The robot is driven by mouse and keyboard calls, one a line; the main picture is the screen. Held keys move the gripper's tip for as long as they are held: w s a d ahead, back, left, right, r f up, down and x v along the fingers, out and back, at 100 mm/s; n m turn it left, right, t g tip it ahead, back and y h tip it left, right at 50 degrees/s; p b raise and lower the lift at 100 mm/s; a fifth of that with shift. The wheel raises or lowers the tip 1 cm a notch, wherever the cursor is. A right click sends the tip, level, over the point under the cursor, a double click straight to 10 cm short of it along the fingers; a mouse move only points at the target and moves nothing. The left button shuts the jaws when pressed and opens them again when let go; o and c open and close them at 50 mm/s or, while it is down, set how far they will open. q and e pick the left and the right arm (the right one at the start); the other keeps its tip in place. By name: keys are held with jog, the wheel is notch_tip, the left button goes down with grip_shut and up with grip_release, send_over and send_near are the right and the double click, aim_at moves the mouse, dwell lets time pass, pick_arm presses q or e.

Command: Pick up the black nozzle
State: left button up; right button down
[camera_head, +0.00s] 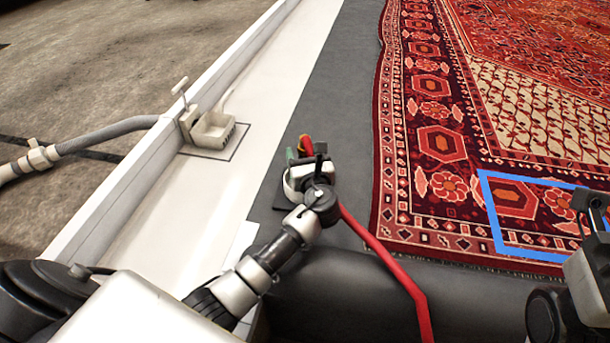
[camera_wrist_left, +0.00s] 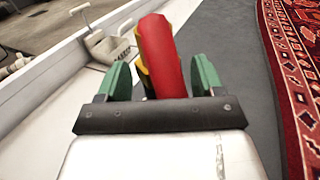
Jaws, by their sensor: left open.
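My left gripper (camera_head: 304,152) is open above the grey strip beside the rug. In the left wrist view its two green fingertips (camera_wrist_left: 163,80) stand apart. A red rounded piece (camera_wrist_left: 162,55) with yellow and dark parts shows between them; I cannot tell whether they touch it. The red piece also shows in the head view (camera_head: 305,144), partly hidden by the gripper. No black nozzle is clearly recognisable; it may be hidden by the gripper. A red hose (camera_head: 385,255) runs from beside the gripper toward me. My right gripper (camera_head: 590,208) is at the right edge, its jaws unclear.
A patterned red rug (camera_head: 440,150) lies to the right, with a blue rectangular outline (camera_head: 487,215) on it. A beige box-like fixture (camera_head: 212,131) sits by the white kerb (camera_head: 120,180) at left, with a grey hose (camera_head: 105,133) beyond. The grey strip (camera_head: 340,90) ahead is clear.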

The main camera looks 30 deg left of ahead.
pick_arm(q)
jog(key=c, duration=0.9)
jog(key=shift+c, duration=0.3)
jog(key=shift+r, duration=0.2)
